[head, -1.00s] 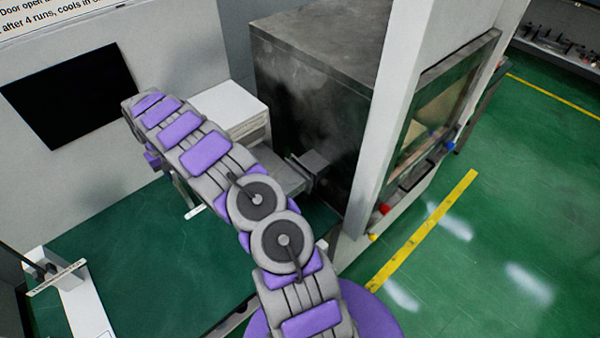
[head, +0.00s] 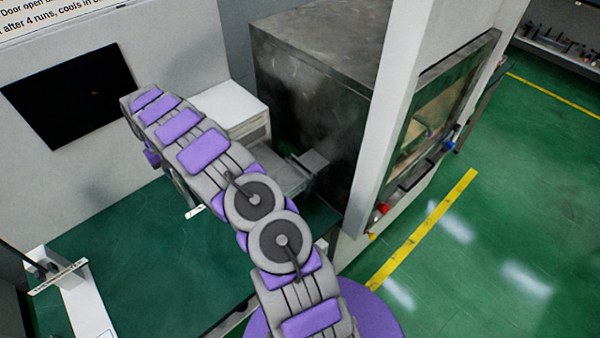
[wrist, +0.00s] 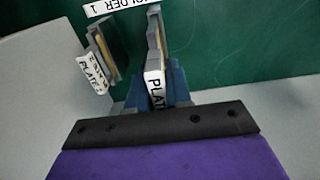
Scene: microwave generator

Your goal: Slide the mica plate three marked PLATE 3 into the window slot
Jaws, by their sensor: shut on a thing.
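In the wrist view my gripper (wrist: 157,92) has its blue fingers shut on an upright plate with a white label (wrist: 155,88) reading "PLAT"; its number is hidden. The plate stands at a grey holder post (wrist: 155,35); I cannot tell whether it is clear of the holder. A second plate (wrist: 104,48) with a white tag stands to its left, apart from my fingers. In the head view my arm hides the gripper and the held plate. I cannot make out the window slot; a grey block with flanges (head: 303,170) sits against the dark metal box.
A sign reading "HOLDER 1" (wrist: 122,8) lies on the green surface. The dark metal box (head: 310,75) and white post (head: 395,110) stand right of my arm. A white box (head: 232,108) stands behind it.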

